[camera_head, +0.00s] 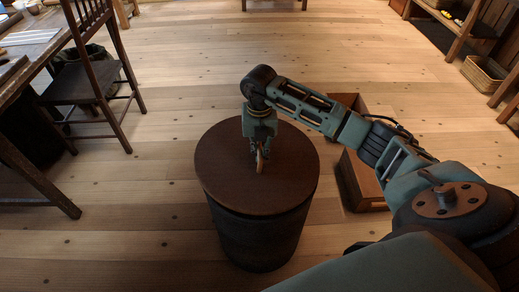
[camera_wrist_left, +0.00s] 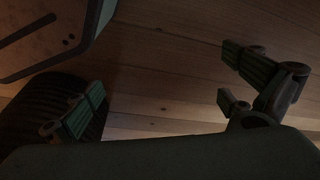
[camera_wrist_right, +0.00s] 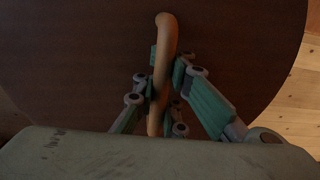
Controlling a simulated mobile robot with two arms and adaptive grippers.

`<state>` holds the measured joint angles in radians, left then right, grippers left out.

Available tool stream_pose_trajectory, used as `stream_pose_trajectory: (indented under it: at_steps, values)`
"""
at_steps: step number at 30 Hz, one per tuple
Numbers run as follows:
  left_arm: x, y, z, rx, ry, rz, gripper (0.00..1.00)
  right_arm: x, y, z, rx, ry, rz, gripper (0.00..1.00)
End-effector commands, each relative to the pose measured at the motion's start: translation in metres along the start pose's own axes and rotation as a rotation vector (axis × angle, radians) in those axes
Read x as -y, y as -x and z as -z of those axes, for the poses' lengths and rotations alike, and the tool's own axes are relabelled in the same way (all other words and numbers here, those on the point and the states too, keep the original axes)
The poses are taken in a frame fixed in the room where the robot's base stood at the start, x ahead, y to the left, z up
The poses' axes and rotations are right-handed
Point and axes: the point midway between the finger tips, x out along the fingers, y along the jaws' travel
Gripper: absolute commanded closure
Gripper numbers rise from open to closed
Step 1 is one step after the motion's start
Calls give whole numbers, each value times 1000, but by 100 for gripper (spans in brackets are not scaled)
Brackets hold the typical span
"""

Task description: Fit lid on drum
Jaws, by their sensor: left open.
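The round dark brown lid (camera_head: 225,180) lies level at the top of the dark drum (camera_head: 258,240) and overhangs its sides a little. I cannot tell whether it is fully seated or slightly above the rim. My right gripper (camera_head: 260,155) points down at the middle of the lid and is shut on its light wooden handle (camera_wrist_right: 166,40). The lid (camera_wrist_right: 70,60) fills most of the right wrist view. My left gripper (camera_wrist_left: 168,92) is open and empty above the plank floor, and it does not show in the head view.
A wooden box (camera_head: 362,182) stands on the floor right of the drum, partly behind my right arm. A dark chair (camera_head: 88,85) and a table (camera_head: 30,50) are at the left. A basket (camera_head: 478,76) is at the far right. The floor beyond the drum is clear.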

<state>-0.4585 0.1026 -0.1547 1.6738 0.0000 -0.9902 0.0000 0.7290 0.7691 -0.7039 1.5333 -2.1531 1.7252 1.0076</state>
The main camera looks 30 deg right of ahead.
Motion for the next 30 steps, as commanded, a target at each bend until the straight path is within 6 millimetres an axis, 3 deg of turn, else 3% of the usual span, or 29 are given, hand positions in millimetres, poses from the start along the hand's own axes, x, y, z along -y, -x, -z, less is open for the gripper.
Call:
stream_pose_trajectory:
  at_steps: [30]
  values:
    - [4, 63, 32, -38, 7, 6, 0, 0, -23, -1, 3, 1, -2, 100]
